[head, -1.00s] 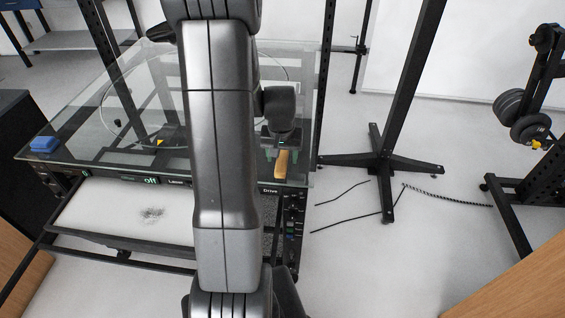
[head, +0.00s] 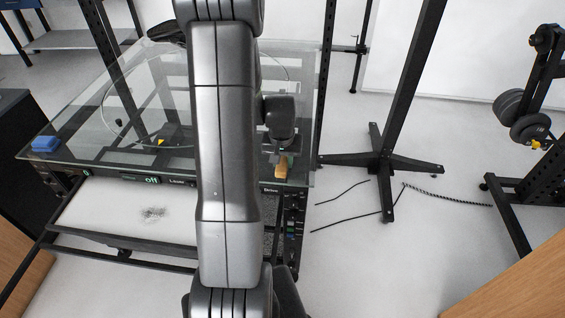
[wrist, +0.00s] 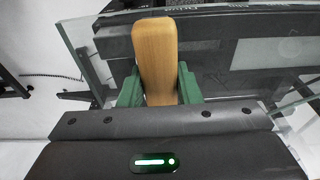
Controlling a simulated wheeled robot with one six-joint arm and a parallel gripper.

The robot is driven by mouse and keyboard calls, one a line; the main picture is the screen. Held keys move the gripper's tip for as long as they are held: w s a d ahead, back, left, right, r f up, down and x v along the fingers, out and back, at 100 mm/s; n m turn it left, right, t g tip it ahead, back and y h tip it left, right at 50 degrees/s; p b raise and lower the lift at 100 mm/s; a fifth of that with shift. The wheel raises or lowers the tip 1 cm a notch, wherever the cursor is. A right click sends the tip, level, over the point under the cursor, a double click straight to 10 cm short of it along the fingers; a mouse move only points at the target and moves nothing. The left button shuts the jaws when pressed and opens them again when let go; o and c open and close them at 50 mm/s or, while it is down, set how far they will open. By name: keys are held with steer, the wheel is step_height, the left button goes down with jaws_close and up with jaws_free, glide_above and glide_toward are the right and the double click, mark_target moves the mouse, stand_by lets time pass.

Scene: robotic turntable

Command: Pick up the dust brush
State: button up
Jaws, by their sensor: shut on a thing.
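The dust brush (wrist: 155,55) shows as a tan wooden handle in the wrist view, upright in the picture between the two green fingers of my gripper (wrist: 160,85). The fingers are shut on the handle from both sides. In the head view the brush (head: 282,170) is a small tan piece at the right front corner of the glass table, just below my gripper (head: 278,158). Its bristles are not visible. I cannot tell whether it still touches the glass.
The glass turntable top (head: 110,125) lies left of and behind my arm, with a blue block (head: 44,144) at its left corner. A white drawer tray (head: 100,215) with a dark dust patch (head: 153,214) is below. A black stand (head: 378,160) is on the right.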

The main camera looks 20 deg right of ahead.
mark_target(283, 159)
steer(key=shift+r, duration=0.15)
step_height(283, 159, up, 10)
steer(key=shift+f+b, duration=0.1)
steer(key=shift+b, duration=0.3)
steer(key=o, duration=0.3)
steer(key=shift+c, duration=0.6)
